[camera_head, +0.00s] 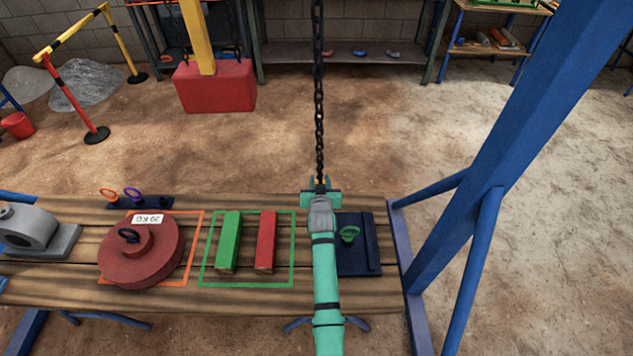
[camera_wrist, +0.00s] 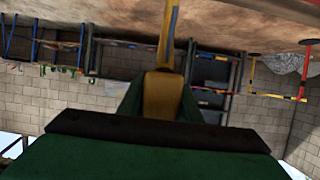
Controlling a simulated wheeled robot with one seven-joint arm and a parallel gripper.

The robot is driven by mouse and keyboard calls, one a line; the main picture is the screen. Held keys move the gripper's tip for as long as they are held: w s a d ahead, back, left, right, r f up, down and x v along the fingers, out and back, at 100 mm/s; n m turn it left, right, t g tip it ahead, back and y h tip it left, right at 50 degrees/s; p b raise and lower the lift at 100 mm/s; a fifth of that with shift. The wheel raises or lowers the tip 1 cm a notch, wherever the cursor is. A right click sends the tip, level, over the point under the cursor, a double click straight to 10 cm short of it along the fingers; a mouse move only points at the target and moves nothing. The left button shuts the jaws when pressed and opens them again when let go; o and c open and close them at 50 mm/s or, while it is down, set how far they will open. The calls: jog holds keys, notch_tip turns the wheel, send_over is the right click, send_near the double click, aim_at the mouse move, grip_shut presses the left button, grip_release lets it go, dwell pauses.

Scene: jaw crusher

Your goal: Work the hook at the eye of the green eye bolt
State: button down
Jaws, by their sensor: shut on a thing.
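The green eye bolt (camera_head: 348,234) stands upright on a dark blue block (camera_head: 362,262) at the right end of the wooden bench. My gripper (camera_head: 320,188) is beyond and left of the bolt, near the bench's far edge, at the lower end of a hanging black chain (camera_head: 319,100). The gripper is shut on the hook, a yellow-brown piece (camera_wrist: 163,95) between the green jaws in the wrist view. In the head view my gripper and arm hide most of the hook. The hook is apart from the eye; its tip is hard to make out.
On the bench (camera_head: 70,280) lie a green bar (camera_head: 229,240), a red bar (camera_head: 265,240) and a dark red 20 KG weight (camera_head: 150,250). Orange (camera_head: 108,194) and purple (camera_head: 133,193) eyes stand at the back left. A blue post (camera_head: 510,150) rises at the right.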

jog(key=d, duration=1)
jog(key=shift+w+d+r, duration=0.2)
jog(key=shift+w+d, duration=0.05)
jog(key=shift+w, duration=0.2)
dwell(1.1)
jog(key=shift+s, duration=0.1)
dwell(0.4)
jog(key=shift+s+f, duration=0.2)
jog(key=shift+s, duration=0.95)
jog(key=shift+s+f, duration=0.15)
jog(key=shift+s, duration=0.95)
jog(key=shift+a, duration=0.1)
jog(key=s, duration=0.3)
jog(key=shift+s, duration=0.2)
jog(key=shift+r, duration=0.15)
